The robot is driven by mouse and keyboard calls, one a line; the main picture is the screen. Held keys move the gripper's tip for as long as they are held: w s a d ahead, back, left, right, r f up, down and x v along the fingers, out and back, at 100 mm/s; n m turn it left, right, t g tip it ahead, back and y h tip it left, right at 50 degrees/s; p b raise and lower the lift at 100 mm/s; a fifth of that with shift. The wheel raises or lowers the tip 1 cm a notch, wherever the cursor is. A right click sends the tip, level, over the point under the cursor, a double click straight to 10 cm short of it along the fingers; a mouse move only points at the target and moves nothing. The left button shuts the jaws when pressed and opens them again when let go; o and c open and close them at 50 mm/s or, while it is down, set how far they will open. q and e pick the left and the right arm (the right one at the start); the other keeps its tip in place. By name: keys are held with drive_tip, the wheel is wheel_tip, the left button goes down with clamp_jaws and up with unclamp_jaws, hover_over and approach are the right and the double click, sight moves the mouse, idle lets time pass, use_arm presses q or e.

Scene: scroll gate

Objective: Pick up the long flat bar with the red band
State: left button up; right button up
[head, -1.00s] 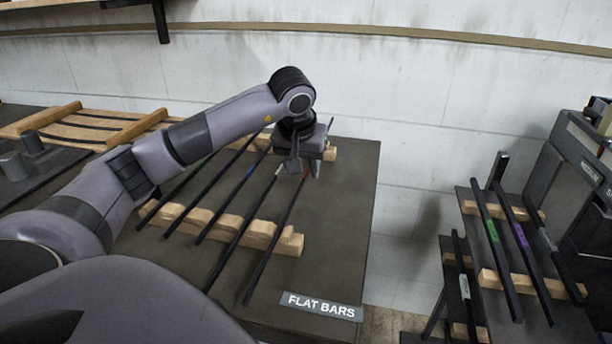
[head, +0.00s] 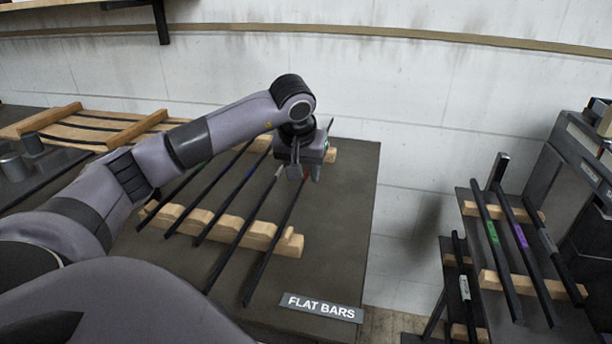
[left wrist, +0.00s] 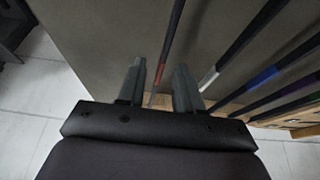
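The long flat bar with the red band (head: 273,239) is dark and lies rightmost on notched wooden supports on the table. Its far end is partly hidden by my left gripper (head: 305,172). In the left wrist view the bar (left wrist: 171,40) runs between the two fingertips of the gripper (left wrist: 160,85), and its red band (left wrist: 160,71) shows there. The fingers are apart, with a gap on each side of the bar, so the gripper is open. Its exact height above the bar is hard to tell. My right gripper is not in view.
Several other dark bars lie to the left, including one with a blue band (head: 250,171). The wooden support (head: 291,244) and "FLAT BARS" sign (head: 321,307) are near the front. A separate rack (head: 479,300) with banded bars stands at right.

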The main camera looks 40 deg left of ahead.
use_arm(q)
drive_tip(key=shift+c, duration=0.3)
clamp_jaws()
drive_tip(key=shift+r, duration=0.2)
